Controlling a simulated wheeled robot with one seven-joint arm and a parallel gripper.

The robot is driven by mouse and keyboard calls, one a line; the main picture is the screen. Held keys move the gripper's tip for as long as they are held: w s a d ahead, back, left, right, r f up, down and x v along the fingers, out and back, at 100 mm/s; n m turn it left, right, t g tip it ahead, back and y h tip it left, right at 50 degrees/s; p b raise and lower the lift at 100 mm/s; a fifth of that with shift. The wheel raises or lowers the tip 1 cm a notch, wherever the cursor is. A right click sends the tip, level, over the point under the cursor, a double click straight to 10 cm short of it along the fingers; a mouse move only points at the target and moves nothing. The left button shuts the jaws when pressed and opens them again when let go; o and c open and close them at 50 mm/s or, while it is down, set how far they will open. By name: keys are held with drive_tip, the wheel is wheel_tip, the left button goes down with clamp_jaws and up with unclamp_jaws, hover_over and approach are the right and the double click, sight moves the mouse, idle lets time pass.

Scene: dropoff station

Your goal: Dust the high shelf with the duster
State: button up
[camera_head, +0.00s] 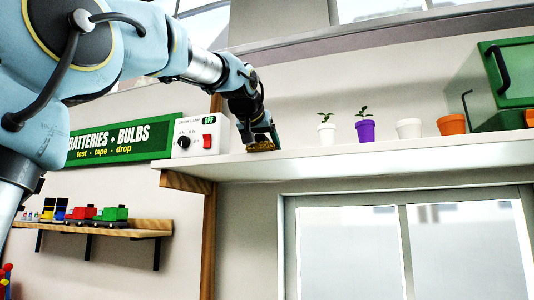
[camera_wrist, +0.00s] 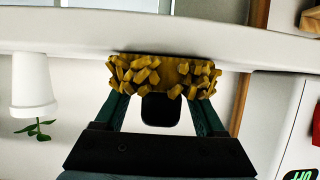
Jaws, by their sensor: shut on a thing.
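The high shelf (camera_head: 340,160) is a long white board above the window, and its edge also crosses the upper part of the wrist view (camera_wrist: 70,32). My gripper (camera_head: 260,138) is at the shelf's left end. It is shut on the duster (camera_head: 262,146), which has a brownish-yellow, shaggy head. In the wrist view the duster head (camera_wrist: 165,75) spans between my two green fingers (camera_wrist: 160,105), close against the shelf. I cannot tell whether it touches the surface. The duster's handle is not clearly visible.
On the shelf stand a white pot with a plant (camera_head: 326,132), a purple pot (camera_head: 365,130), an empty white pot (camera_head: 409,128), an orange pot (camera_head: 451,124) and a green case (camera_head: 505,80). A control box (camera_head: 196,136) is left of my gripper. A lower shelf (camera_head: 130,229) holds a toy train.

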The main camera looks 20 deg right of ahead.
drive_tip(key=shift+w+d+f+p, duration=0.15)
drive_tip(key=shift+w+d+p, duration=0.55)
drive_tip(key=shift+w+d, duration=0.35)
drive_tip(key=shift+s+a+f+b, duration=0.1)
drive_tip(key=shift+s+a+b, duration=0.45)
drive_tip(key=shift+a, duration=0.1)
drive_tip(key=shift+s+a, duration=0.4)
drive_tip(key=shift+s, duration=0.1)
drive_tip(key=shift+w+d+r+p, duration=0.25)
drive_tip(key=shift+w+d+p, duration=0.1)
drive_tip(key=shift+w+d, duration=0.2)
wheel_tip(320, 180, up, 3)
drive_tip(key=shift+f+p, duration=0.1)
drive_tip(key=shift+p, duration=1.1)
drive_tip(key=shift+r, duration=0.7)
